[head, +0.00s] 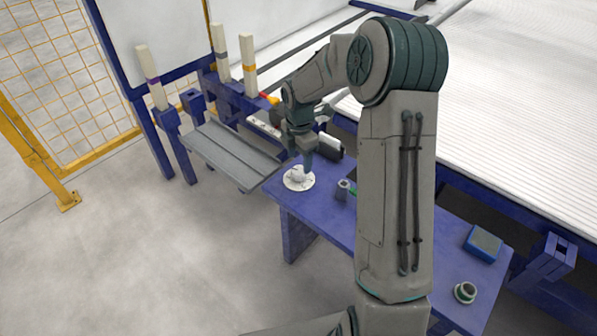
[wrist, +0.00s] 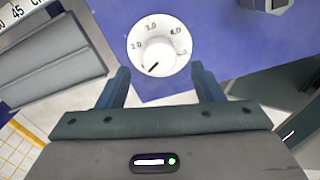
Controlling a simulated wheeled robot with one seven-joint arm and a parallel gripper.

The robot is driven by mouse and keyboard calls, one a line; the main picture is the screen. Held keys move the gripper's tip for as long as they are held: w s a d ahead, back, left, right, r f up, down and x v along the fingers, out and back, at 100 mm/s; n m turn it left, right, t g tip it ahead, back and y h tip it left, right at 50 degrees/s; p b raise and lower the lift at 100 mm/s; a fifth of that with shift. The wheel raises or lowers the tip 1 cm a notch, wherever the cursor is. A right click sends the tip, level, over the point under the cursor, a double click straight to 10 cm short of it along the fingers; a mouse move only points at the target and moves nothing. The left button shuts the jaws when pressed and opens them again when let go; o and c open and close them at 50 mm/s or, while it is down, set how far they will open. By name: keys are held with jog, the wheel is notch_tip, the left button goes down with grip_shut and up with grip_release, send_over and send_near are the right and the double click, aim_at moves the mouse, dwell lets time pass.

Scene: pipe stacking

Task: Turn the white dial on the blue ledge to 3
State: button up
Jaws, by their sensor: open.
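The white dial (head: 298,180) sits at the left end of the blue ledge (head: 315,222) in the head view. In the wrist view the dial (wrist: 158,45) is a round white plate with a raised knob and small numbers along its upper rim. A black pointer mark on the knob points to the lower left, away from the upper numbers. My gripper (wrist: 160,70) is open, with one finger to each side of the dial's lower part in the picture. It is over the dial in the head view (head: 303,165); contact cannot be told.
A grey sloping tray (head: 230,155) lies left of the dial. A small grey cylinder (head: 342,189) stands just right of it. Several banded white posts stand behind.

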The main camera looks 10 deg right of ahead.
aim_at(299, 170)
jog(key=shift+f+b, duration=0.5)
jog(key=shift+f, duration=1.5)
jog(key=c, duration=1)
jog(key=shift+o, duration=0.2)
jog(key=shift+a, duration=0.15)
